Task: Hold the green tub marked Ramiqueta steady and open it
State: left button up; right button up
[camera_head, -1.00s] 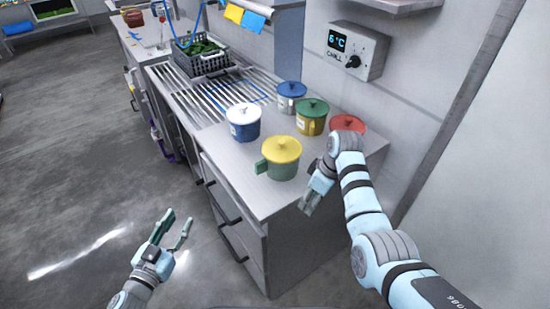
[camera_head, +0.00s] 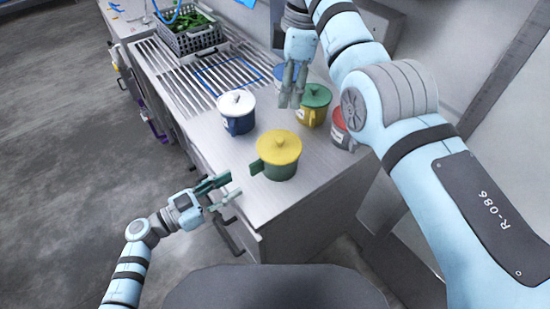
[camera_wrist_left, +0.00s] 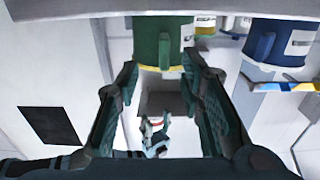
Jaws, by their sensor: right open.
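The green tub (camera_head: 278,172) with a yellow lid (camera_head: 278,147) stands upright on the steel counter near its front end. Its green handle (camera_head: 256,167) points left. No readable name shows on it. My left gripper (camera_head: 228,189) is open and empty at the counter's front edge, left of the handle and apart from it. In the left wrist view the handle (camera_wrist_left: 164,48) lies ahead, between the lines of the open fingers (camera_wrist_left: 160,68). My right gripper (camera_head: 291,98) is open and empty, pointing down over the counter behind the green tub. The yellow lid is on the tub.
A blue tub with a white lid (camera_head: 238,121) stands behind left. A yellow tub with a green lid (camera_head: 313,116) stands behind right; a red tub (camera_head: 340,135) is partly hidden by my right arm. A grey crate of greens (camera_head: 190,40) stands farther back.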

aim_at(253, 175)
pick_arm(q)
jog(key=x, duration=0.8)
jog(key=shift+w+a+f, duration=0.2)
jog(key=shift+w+f, duration=0.15)
jog(key=shift+w, duration=0.05)
jog(key=shift+s+r, duration=0.2)
jog(key=shift+s, duration=0.15)
jog(key=shift+c, duration=0.6)
jog(key=c, duration=0.3)
jog(key=shift+w+f, duration=0.1)
jog(key=shift+w, duration=0.05)
grip_shut()
pick_arm(e)
jog(key=shift+w+f, duration=0.3)
jog(key=shift+w, duration=0.15)
jog(key=shift+c, duration=0.2)
